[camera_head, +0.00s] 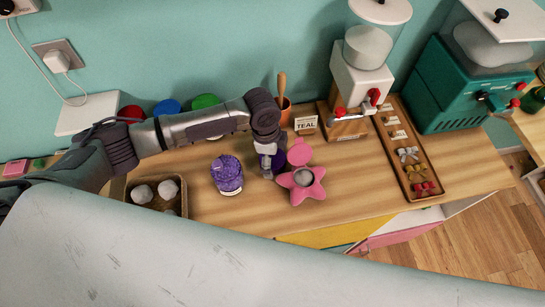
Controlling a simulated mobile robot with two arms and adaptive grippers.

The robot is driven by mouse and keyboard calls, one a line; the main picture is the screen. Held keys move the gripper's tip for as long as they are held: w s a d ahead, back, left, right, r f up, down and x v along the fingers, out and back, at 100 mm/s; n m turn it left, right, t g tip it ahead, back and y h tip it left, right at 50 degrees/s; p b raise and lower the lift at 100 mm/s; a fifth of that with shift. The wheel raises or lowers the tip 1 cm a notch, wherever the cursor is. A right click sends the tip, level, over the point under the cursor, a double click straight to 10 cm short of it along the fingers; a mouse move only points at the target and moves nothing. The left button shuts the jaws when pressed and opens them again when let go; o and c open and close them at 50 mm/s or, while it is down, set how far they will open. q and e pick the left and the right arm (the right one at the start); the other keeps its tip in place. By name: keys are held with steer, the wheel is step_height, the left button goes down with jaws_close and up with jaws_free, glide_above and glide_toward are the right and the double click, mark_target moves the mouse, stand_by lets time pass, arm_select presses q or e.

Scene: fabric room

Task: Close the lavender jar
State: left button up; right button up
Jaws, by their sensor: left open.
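The lavender jar (228,175) stands on the wooden counter, left of my left gripper (267,164). It is clear and full of purple bits, and no lid shows on its top. My left gripper reaches down to the counter between the jar and a pink star-shaped container (303,192). It is open. A dark purple round piece (279,160), perhaps the jar's lid, shows partly behind its fingers. I cannot tell whether the fingers touch it. My right gripper is not in view.
The star container's pink lid (299,151) is raised at its back. A tray of white balls (116,188) is at left, and a long tray of bows (399,148) at right. A brown pot (285,112) and a TEAL sign (306,123) stand behind. Bare counter lies in front.

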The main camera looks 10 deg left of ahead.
arm_select(q)
steer(key=c, duration=0.6)
steer(key=shift+r, duration=0.15)
step_height(320, 180, up, 18)
steer(key=shift+f+b, duration=0.1)
steer(key=shift+b, duration=0.9)
